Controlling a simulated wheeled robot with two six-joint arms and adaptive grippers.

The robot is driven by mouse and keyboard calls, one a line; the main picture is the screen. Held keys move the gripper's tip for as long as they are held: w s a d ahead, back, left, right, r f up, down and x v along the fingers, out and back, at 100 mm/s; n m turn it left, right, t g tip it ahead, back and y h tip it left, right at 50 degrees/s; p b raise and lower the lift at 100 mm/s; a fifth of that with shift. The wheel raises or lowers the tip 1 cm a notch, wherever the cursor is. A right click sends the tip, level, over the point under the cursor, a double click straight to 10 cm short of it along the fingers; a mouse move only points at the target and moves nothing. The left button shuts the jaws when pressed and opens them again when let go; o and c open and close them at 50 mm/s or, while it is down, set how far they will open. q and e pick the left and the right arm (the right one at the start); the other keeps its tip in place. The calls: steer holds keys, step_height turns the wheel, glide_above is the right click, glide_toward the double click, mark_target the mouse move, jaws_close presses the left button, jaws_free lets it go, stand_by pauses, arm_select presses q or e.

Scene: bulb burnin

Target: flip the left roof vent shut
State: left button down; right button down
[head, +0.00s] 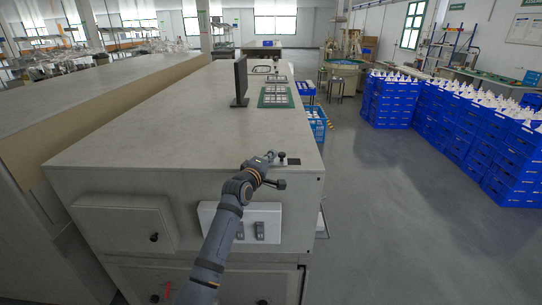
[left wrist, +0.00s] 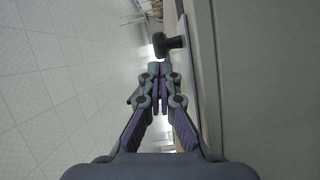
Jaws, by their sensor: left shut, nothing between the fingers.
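My left gripper (head: 270,156) is over the front right part of the grey machine's roof (head: 150,145). In the left wrist view its fingers (left wrist: 158,72) are together and hold nothing. Just beyond the fingertips is a small plate with a black knob (head: 282,156); the knob also shows in the left wrist view (left wrist: 168,44), apart from the fingers. I cannot tell whether this is part of a vent. A dark upright panel (head: 240,80) stands farther back on the roof. No roof vent can be clearly made out. My right gripper is out of view.
A green-edged tray (head: 276,103) with pale items lies on the roof beside the dark panel. A white box (head: 262,215) with dark switches is on the machine's front. Blue crates (head: 393,100) stand at right. Floor between is clear.

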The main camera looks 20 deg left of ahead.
mark_target(288, 164)
arm_select(q)
steer(key=d, duration=0.2)
steer(key=w+d+p, duration=0.1)
steer(key=d, duration=0.1)
steer(key=d+p, duration=0.1)
steer(key=d, duration=0.1)
steer(key=shift+w, duration=0.3)
steer(key=shift+a, duration=0.15)
steer(key=shift+r, duration=0.1)
